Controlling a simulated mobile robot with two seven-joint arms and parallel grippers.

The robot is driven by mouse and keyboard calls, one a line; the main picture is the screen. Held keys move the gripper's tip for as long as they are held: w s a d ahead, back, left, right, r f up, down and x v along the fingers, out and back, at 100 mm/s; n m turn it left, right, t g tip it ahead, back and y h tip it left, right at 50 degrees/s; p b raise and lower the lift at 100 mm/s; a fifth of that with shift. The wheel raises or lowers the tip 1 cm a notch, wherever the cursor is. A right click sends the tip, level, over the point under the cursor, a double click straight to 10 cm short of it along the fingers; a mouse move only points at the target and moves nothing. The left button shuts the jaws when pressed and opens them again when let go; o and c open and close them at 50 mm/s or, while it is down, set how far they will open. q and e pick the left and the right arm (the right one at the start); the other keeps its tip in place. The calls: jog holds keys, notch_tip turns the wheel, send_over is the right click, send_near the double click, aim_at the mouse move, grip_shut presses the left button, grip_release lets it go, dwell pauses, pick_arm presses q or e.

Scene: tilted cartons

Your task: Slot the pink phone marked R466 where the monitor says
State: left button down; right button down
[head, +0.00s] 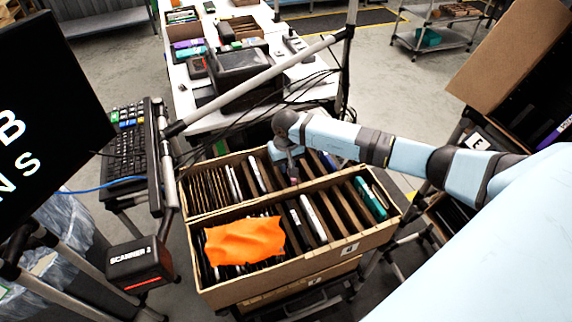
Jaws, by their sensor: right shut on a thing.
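My right gripper (292,176) points down over the divider between the two rows of a tilted cardboard carton (298,264). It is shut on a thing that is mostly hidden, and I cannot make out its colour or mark. I cannot pick out a pink phone or the mark R466 in this view. The carton has thin dark, white and teal devices standing in slots, with open gaps among them. An orange cloth (244,241) covers part of the front row. The monitor (45,115) at the left is cut off and shows "B" and "NS". My left gripper is not in view.
A box labelled SCANNER 2 (139,264) and a keyboard (126,150) are at the left. A metal rail (262,87) crosses behind the carton. Another carton labelled E (479,142) stands at the right. A white table (198,116) with boxes is behind.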

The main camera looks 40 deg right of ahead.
jog(key=shift+f+b, duration=0.3)
jog(key=shift+b, duration=0.15)
dwell(0.6)
jog(key=c, duration=1)
grip_release()
jog(key=shift+r, duration=0.1)
notch_tip(320, 180, up, 14)
jog(key=shift+f+b, duration=0.15)
jog(key=shift+b, duration=0.6)
